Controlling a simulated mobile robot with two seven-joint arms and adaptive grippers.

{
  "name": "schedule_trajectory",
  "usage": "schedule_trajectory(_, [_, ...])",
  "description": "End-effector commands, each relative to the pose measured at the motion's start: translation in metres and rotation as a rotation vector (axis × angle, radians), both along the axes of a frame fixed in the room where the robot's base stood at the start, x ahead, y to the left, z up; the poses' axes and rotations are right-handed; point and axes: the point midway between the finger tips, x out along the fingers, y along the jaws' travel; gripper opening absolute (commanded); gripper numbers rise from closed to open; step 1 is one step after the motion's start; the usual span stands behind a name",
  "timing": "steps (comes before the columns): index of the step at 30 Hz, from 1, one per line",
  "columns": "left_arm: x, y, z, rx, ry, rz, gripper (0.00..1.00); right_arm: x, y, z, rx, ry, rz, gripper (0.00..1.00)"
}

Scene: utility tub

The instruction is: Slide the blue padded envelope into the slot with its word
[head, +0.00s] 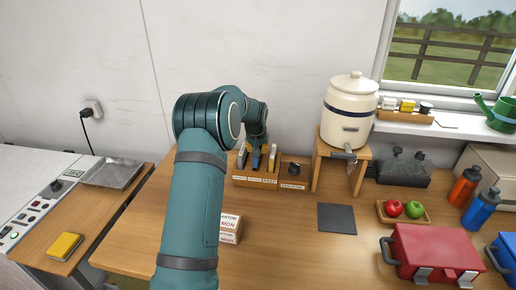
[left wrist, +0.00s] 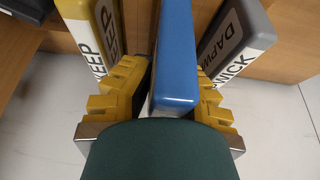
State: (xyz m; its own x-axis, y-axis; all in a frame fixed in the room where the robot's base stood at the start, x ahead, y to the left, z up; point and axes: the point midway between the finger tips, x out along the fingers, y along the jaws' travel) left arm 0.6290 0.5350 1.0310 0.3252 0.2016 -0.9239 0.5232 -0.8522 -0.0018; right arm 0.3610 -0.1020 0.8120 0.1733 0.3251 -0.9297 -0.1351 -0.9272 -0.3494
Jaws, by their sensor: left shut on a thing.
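My left gripper (head: 257,148) is over the wooden slotted rack (head: 240,181) at the back of the table. In the left wrist view its yellow fingers (left wrist: 168,95) are shut on the blue padded envelope (left wrist: 175,55), which stands upright between them. In the head view the envelope's blue part (head: 256,162) shows at the rack's middle. A yellow envelope (left wrist: 88,30) ending in "EEP" and a grey one (left wrist: 235,42) reading "DAPWICK" stand on either side. How deep the blue envelope sits is hidden. The rack's labels are too small to read. My right gripper is out of view.
A small wooden box (head: 294,182) and a cream dispenser on a stand (head: 350,110) are right of the rack. A labelled box (head: 230,238) is partly behind my arm. A dark mat (head: 337,218), fruit tray (head: 420,218) and red cooler (head: 432,250) lie right. The front middle table is clear.

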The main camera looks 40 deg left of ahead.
Motion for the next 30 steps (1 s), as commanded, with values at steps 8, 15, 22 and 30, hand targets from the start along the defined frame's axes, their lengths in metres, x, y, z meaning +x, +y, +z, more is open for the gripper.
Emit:
schedule_trajectory(8, [0.000, 0.000, -0.007, 0.000, 0.000, 0.000, 0.00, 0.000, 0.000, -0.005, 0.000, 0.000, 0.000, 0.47])
schedule_trajectory(15, [0.000, 0.000, -0.013, -0.001, 0.001, 0.000, 0.00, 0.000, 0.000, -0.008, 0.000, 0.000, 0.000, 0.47])
schedule_trajectory(22, [0.000, 0.000, -0.018, -0.001, 0.001, 0.000, 0.00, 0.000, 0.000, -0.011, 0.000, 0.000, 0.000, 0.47])
schedule_trajectory(30, [0.000, 0.000, -0.024, -0.001, 0.001, 0.000, 0.00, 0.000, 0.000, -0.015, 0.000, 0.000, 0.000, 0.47])
